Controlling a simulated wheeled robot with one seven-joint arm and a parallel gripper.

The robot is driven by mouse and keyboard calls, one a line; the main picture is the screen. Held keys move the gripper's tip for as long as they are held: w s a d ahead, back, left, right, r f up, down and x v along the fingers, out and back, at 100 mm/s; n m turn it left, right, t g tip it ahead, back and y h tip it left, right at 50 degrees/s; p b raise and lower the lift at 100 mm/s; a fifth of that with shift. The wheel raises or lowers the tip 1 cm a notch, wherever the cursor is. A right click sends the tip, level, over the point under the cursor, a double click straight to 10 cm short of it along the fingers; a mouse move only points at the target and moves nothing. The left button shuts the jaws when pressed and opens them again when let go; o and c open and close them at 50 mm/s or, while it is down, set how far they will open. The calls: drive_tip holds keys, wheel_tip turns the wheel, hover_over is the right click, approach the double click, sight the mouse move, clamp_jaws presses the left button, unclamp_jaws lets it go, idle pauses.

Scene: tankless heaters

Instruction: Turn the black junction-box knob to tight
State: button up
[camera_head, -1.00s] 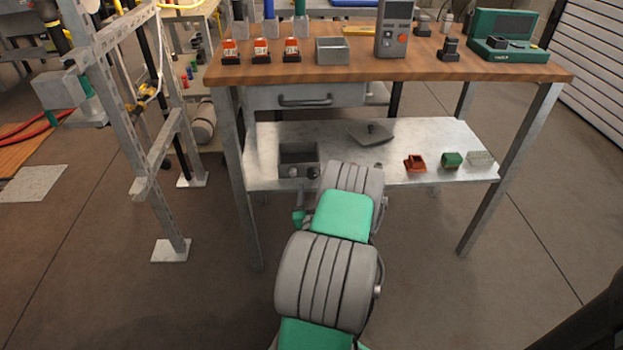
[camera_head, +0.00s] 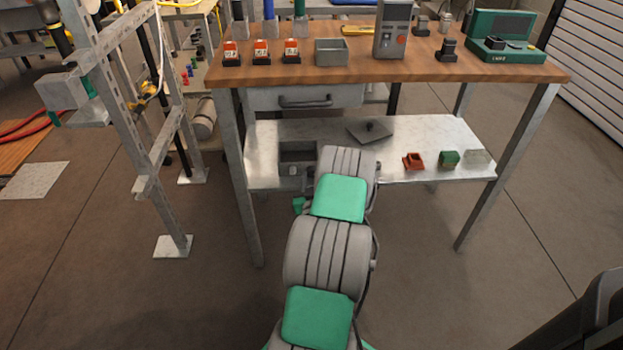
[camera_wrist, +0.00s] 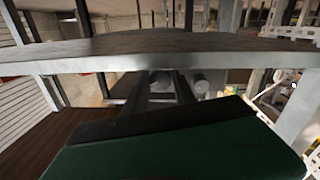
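An open grey junction box (camera_head: 298,150) stands on the lower metal shelf of the workbench, left of the middle. A pale round knob (camera_head: 293,169) shows on its near side. A darker shape just right of it lies by my arm, and I cannot tell whether it is the black knob. My arm reaches up from the bottom of the head view to the box's right front corner. The wrist view shows no junction box or knob.
A grey lid (camera_head: 371,133) lies on the shelf behind my arm. A red block (camera_head: 413,161), a green block (camera_head: 449,159) and a clear piece (camera_head: 478,157) lie at right. The wooden worktop (camera_head: 420,70) overhangs the shelf. A metal frame (camera_head: 130,120) stands left.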

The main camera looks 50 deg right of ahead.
clamp_jaws()
drive_tip(key=shift+r+m+p, duration=0.15)
drive_tip(key=shift+m+p, duration=0.25)
drive_tip(key=shift+m, duration=0.5)
drive_tip(key=m, duration=0.3)
drive_tip(key=shift+p, duration=0.3)
drive_tip(key=o, duration=0.5)
unclamp_jaws()
drive_tip(key=shift+s, duration=0.1)
